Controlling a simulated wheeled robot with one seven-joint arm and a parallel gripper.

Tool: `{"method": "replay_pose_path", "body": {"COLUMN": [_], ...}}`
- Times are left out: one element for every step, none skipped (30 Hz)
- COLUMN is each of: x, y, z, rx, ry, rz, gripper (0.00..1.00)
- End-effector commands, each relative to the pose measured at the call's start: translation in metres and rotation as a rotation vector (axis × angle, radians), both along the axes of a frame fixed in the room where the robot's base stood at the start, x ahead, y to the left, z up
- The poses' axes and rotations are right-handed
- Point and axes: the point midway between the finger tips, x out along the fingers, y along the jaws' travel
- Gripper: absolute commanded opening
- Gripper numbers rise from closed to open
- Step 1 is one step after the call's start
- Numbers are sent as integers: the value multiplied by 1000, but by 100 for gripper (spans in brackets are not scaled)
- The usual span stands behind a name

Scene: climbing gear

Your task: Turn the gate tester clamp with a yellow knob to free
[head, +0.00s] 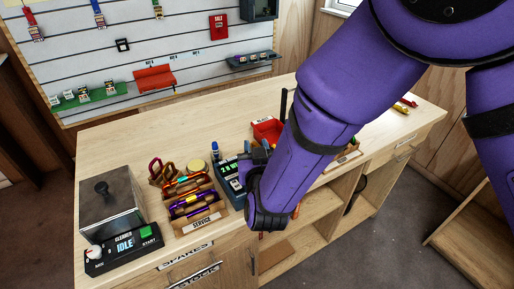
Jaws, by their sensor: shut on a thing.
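The gate tester (232,187) is a dark teal box with small pale displays, on the workbench just right of the service tray. My gripper (246,163) is over its right part, at the end of my purple arm, and is shut. My wrist and forearm hide most of the fingers and the tester's right side. The clamp and its yellow knob cannot be made out; the grip appears to be at the clamp. Which way the clamp is turned cannot be told.
The service tray (201,222) holds several coloured carabiners. Left of it stand a metal box (110,203) and the cleaner panel (124,247) reading IDLE. The back left of the bench (130,140) is clear.

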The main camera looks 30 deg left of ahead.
Motion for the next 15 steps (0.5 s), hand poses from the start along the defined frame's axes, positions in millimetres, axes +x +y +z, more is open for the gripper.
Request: {"method": "replay_pose_path", "body": {"x": [0,0,0,0,0,0,0,0,0,0,0,0,0,0,-1], "y": [-1,-1,-1,-1,-1,-1,-1,-1,-1,-1,-1,-1,-1,-1,-2], "z": [-1,-1,-1,-1,-1,-1,-1,-1,-1,-1,-1,-1,-1,-1,-1], "rx": [-3,-3,-3,-3,-3,-3,-2,-2,-2,-2,-2,-1,-1,-1,-1], "ry": [2,2,2,2,2,2,1,1,1,1,1,0,0,0,0], "rz": [-1,-1,-1,-1,-1,-1,0,0,0,0,0,0,0,0,0], "gripper": [0,0,36,42,49,56,56,56,56,56,56,56,56,56,56]}}
